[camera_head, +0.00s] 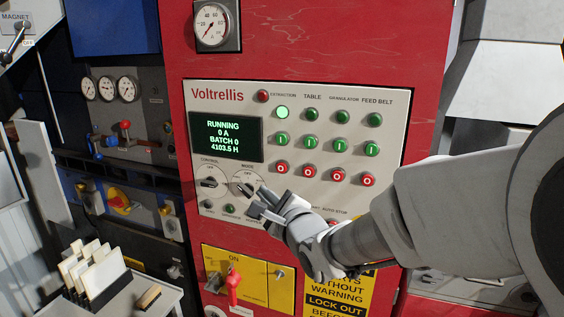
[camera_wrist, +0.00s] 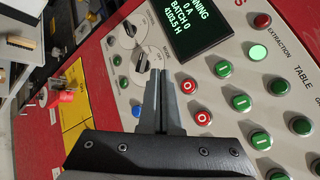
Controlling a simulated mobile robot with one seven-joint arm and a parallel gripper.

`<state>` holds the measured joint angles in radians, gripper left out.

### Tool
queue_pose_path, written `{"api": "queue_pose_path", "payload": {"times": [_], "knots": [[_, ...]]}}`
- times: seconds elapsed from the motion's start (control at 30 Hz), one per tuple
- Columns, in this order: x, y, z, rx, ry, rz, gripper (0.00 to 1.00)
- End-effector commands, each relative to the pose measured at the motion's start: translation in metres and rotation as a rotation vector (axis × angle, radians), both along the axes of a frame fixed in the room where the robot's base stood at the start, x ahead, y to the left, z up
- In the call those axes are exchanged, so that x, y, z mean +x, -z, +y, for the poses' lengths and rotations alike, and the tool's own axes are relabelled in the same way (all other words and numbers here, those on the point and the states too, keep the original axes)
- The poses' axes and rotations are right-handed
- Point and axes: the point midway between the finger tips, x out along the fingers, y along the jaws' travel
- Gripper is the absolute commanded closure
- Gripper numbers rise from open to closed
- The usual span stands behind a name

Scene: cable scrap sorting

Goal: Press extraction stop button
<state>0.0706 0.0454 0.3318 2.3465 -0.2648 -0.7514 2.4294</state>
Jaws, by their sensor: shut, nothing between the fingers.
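The red extraction stop button, marked O (camera_head: 282,168), is the bottom button of the EXTRACTION column on the Voltrellis panel. It also shows in the wrist view (camera_wrist: 190,87), unobstructed. Above it are the green extraction start button (camera_head: 282,139) and a lit pale green lamp (camera_head: 282,112). My gripper (camera_head: 264,196) is shut and empty, in front of the panel's lower middle, below and left of the stop button. In the wrist view my fingertips (camera_wrist: 158,73) overlap the edge of the MODE knob, left of the stop button. I cannot tell whether they touch the panel.
The display (camera_head: 226,137) reads RUNNING, 0 A, BATCH 0. The CONTROL knob (camera_head: 209,182) is left of the MODE knob (camera_wrist: 148,60). Similar red stop buttons (camera_head: 312,171) continue rightward. A yellow plate with a red lever (camera_head: 234,285) is below. My forearm covers the panel's lower right.

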Motion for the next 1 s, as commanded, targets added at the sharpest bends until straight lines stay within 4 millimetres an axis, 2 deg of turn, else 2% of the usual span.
{"api": "queue_pose_path", "payload": {"times": [0.57,1.0], "knots": [[0.006,-0.002,0.000,0.026,-0.005,0.002,1.00],[0.059,-0.002,-0.020,0.026,-0.003,0.002,1.00]]}}
